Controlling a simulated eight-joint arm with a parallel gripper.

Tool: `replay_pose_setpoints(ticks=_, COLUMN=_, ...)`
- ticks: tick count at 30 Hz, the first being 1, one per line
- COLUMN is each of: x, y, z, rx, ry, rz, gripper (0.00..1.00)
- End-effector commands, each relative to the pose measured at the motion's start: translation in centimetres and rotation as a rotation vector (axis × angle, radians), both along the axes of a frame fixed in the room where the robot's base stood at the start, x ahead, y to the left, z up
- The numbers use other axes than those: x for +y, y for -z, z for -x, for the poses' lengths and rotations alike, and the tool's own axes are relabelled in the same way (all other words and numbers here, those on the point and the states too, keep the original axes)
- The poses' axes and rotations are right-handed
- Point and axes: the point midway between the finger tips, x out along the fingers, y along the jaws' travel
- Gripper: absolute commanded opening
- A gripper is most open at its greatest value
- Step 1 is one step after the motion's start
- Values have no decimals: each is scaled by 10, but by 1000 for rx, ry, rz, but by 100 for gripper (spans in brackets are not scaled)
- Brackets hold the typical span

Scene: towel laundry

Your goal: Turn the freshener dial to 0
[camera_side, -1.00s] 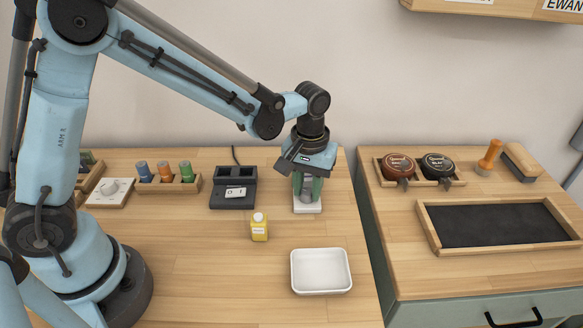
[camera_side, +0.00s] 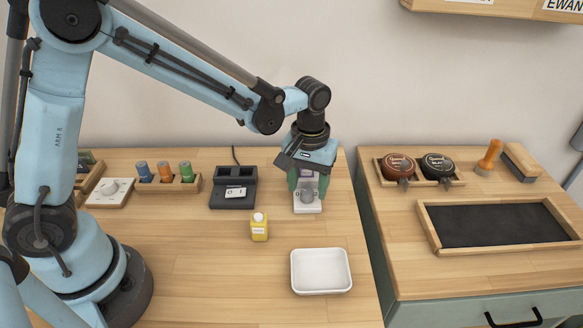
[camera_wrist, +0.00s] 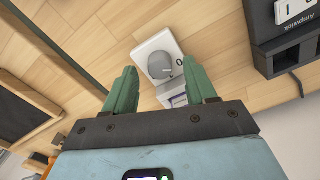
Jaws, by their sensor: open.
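The freshener (camera_side: 308,209) stands near the right edge of the left worktop, with a white base and a purple-marked upright part behind its round grey dial (camera_side: 307,196). In the wrist view the dial (camera_wrist: 160,65) sits on the white plate, with a "0" printed to its right. The dial's exact setting is too small to tell. My gripper (camera_side: 308,187) is over the freshener, pointing down, with its green fingers apart. In the wrist view the fingers of my gripper (camera_wrist: 159,68) appear on either side of the dial, with no clear contact. Part of the freshener is hidden behind them.
A black device (camera_side: 233,196) with a white switch stands left of the freshener.

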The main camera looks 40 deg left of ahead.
Motion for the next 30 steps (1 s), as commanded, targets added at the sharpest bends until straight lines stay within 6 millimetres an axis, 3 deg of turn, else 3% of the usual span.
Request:
replay_pose_setpoints(ticks=18, x=0, y=-98, z=0, rx=0, ry=0, rz=0, gripper=56)
replay_pose_setpoints(ticks=30, x=0, y=-113, z=0, rx=0, ry=0, rz=0, gripper=56)
